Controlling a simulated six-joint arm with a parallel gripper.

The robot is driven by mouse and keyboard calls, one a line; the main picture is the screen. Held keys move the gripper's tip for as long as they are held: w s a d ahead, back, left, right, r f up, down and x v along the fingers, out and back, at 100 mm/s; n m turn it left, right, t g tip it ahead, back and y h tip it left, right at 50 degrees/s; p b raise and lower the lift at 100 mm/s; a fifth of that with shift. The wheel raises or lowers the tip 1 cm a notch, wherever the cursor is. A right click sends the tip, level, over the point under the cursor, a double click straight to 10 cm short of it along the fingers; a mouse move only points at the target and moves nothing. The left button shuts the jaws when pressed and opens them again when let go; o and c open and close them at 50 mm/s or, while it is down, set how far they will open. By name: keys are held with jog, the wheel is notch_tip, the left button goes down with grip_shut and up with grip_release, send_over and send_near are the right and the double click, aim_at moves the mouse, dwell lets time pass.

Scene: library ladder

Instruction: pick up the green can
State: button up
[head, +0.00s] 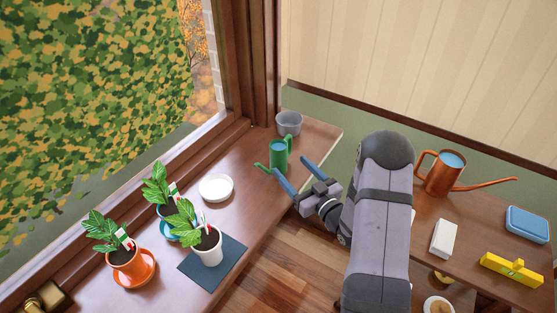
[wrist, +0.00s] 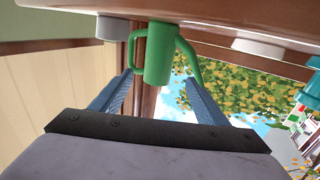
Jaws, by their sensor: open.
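The green can (head: 279,154) is a small watering can with a thin spout on its left in the head view. It stands upright on the wooden window sill, in front of a grey pot. My gripper (head: 289,164) is open and empty, its two blue fingers pointing at the can from the lower right. In the wrist view the can (wrist: 160,54) appears upside down, straight ahead between the fingertips (wrist: 159,77).
The grey pot (head: 289,122) stands close behind the can. A white saucer (head: 216,188) and potted plants, one in a white pot (head: 207,252) on a dark mat, stand nearer on the sill (head: 242,217). A copper watering can (head: 441,176) is on the right-hand table.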

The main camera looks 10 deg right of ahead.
aim_at(284, 157)
jog(key=shift+d+p+x, duration=0.2)
jog(key=shift+p+x, duration=1.1)
jog(key=shift+x, duration=1.8)
jog(key=shift+w+a+r, duration=0.1)
jog(key=shift+w+a, duration=0.1)
jog(key=shift+w, duration=0.4)
jog(key=c, duration=1.3)
jog(key=shift+r, duration=0.1)
